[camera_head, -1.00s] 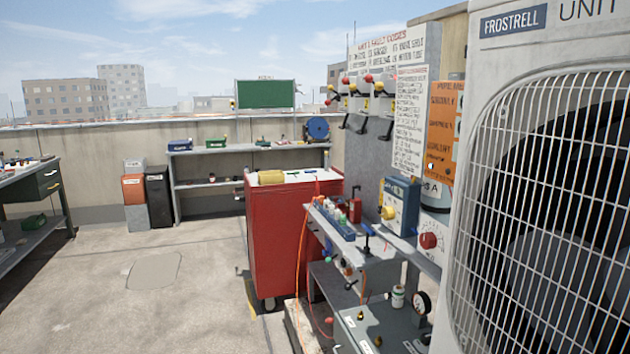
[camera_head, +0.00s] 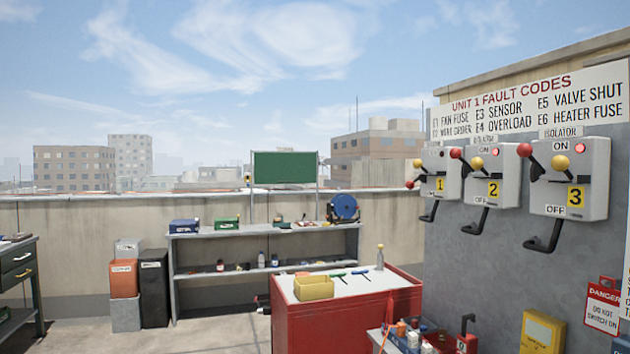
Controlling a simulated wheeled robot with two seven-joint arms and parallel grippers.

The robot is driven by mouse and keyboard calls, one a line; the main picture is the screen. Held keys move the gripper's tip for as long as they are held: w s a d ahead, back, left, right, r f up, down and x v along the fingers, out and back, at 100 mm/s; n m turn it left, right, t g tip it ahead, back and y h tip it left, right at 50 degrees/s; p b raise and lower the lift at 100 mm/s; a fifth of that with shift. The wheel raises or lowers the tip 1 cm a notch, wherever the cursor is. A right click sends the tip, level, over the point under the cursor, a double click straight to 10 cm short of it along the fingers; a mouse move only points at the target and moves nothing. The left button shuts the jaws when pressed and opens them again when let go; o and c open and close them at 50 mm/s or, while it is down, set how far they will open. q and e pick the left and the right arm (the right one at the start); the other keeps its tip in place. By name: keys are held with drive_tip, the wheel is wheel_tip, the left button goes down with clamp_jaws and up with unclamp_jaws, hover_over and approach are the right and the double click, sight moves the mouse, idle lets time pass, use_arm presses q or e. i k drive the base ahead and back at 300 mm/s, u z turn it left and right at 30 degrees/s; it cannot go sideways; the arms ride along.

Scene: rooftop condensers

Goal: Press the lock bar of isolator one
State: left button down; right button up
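Isolator one (camera_head: 453,190) is the leftmost of three grey boxes on the grey panel at the right, with a yellow 1 plate. A red ball handle (camera_head: 409,184) and a yellow knob (camera_head: 417,163) stick out at its left. Its red ball sits lower against its box than those of the other two. A black bent bar (camera_head: 429,212) hangs under it; I cannot tell whether this or the yellow-knobbed part is the lock bar. The red ball of isolator two (camera_head: 507,187) overlaps isolator one's upper right. Neither of my grippers is in view.
Isolator three (camera_head: 597,170) is at the right. A red cabinet (camera_head: 325,335) with a yellow bin (camera_head: 313,287) stands before the panel. A yellow box (camera_head: 541,332) and a danger sign (camera_head: 603,305) are lower right. Shelves (camera_head: 200,233) line the back wall.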

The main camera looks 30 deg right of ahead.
sight(417, 163)
drive_tip(key=z, duration=0.25)
drive_tip(key=i, duration=1.8)
drive_tip(key=z, duration=1.9)
drive_tip(key=i, duration=0.8)
drive_tip(key=z, duration=0.65)
